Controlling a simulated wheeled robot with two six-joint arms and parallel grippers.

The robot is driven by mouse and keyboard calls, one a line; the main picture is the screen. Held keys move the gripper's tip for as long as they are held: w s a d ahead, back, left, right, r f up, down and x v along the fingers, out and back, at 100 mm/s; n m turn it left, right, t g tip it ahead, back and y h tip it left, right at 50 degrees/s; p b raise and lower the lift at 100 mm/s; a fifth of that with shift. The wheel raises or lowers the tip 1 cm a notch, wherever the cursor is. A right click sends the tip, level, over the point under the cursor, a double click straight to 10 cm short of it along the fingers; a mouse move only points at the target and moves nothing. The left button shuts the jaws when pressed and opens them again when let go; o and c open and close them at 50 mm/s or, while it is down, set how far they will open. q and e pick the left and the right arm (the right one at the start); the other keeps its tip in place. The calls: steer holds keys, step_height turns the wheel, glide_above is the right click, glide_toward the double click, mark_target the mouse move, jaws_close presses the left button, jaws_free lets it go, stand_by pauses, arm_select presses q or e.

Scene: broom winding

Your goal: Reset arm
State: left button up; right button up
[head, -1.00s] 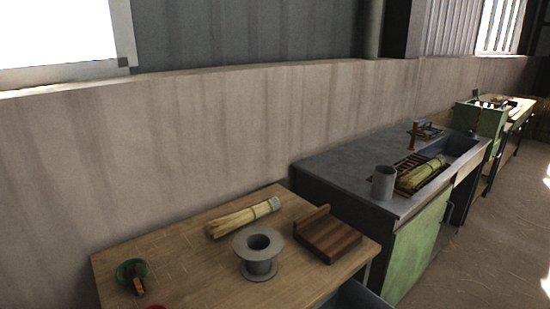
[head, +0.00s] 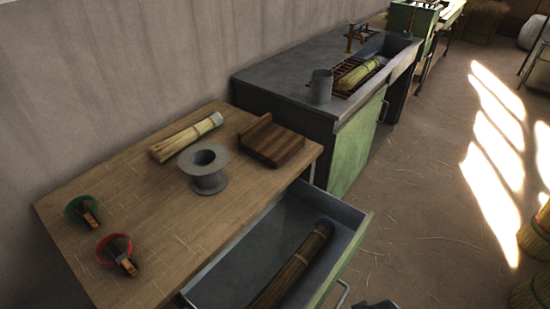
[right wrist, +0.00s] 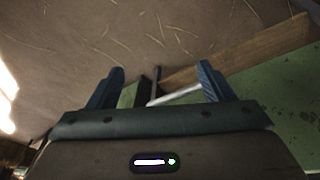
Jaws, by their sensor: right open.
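My right gripper (right wrist: 160,85) is open, its two blue fingers apart in the right wrist view. A pale metal bar (right wrist: 176,96), seemingly the drawer handle, shows between the fingers near a green panel (right wrist: 270,105). I cannot tell whether the fingers touch it. In the head view a small teal piece (head: 376,304) at the bottom edge looks like the tip of my right gripper. The drawer handle (head: 343,294) is just left of it. The drawer (head: 238,276) is open, with a long straw broom (head: 290,268) lying inside. My left gripper is not in view.
The wooden table (head: 120,185) holds a straw bundle (head: 186,137), a grey spool (head: 204,170), a wooden block (head: 272,143), a green ring (head: 82,208) and a red ring (head: 115,249). A grey-topped bench (head: 290,75) stands behind. Floor at right (head: 430,190) is mostly clear.

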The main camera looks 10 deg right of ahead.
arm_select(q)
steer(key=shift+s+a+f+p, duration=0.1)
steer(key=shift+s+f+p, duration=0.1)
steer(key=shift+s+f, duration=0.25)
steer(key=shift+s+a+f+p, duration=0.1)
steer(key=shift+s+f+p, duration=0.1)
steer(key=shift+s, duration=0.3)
arm_select(e)
steer(key=s+d+f, duration=0.1)
steer(key=s+f, duration=0.3)
steer(key=f, duration=0.7)
steer(key=s+d+f+g, duration=0.1)
steer(key=s+f, duration=0.4)
steer(key=f, duration=0.7)
steer(key=s+f, duration=0.4)
steer(key=f, duration=0.7)
steer(key=shift+s+d+f+g, duration=0.15)
steer(key=shift+s+d+g, duration=0.2)
steer(key=shift+d+g, duration=0.05)
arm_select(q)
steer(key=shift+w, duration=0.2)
arm_select(e)
steer(key=shift+s, duration=0.1)
